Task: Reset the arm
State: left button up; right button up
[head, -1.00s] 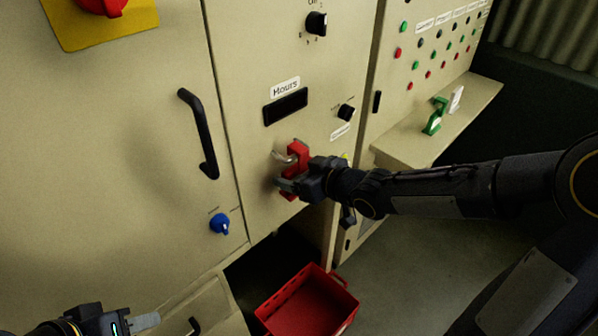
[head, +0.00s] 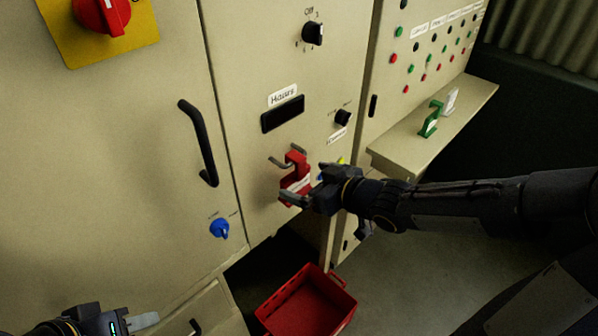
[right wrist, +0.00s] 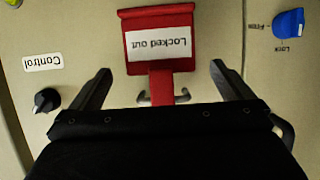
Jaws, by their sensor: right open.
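A red tag labelled "Locked out" (head: 295,180) hangs at a metal hook (head: 280,161) on the beige cabinet front. In the right wrist view the tag (right wrist: 158,22) appears upside down, with the hook (right wrist: 163,97) partly hidden below it. My right gripper (head: 306,184) is open just in front of the tag; its fingers stand apart on either side of it in the right wrist view, with gaps, and hold nothing. My left gripper (head: 142,321) is at the bottom left edge, apart from the tag; whether its fingers are open is unclear.
A black door handle (head: 200,145), a blue knob (head: 219,229) and a black "Control" knob (head: 343,118) stick out nearby. A red crate (head: 342,291) is below. A ledge (head: 390,160) at right holds a green item (head: 431,120). Floor is clear at right.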

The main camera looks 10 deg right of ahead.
jog(key=p+v, duration=0.1)
jog(key=v, duration=0.2)
jog(key=shift+s+r, duration=0.1)
jog(key=s+d+m+g+h, duration=0.2)
jog(key=s+d+m+h, duration=0.45)
jog(key=s+d, duration=0.3)
jog(key=s+a+m+g+y, duration=0.2)
jog(key=s+a+g+y, duration=0.1)
jog(key=s, duration=0.9)
jog(key=shift+g, duration=0.4)
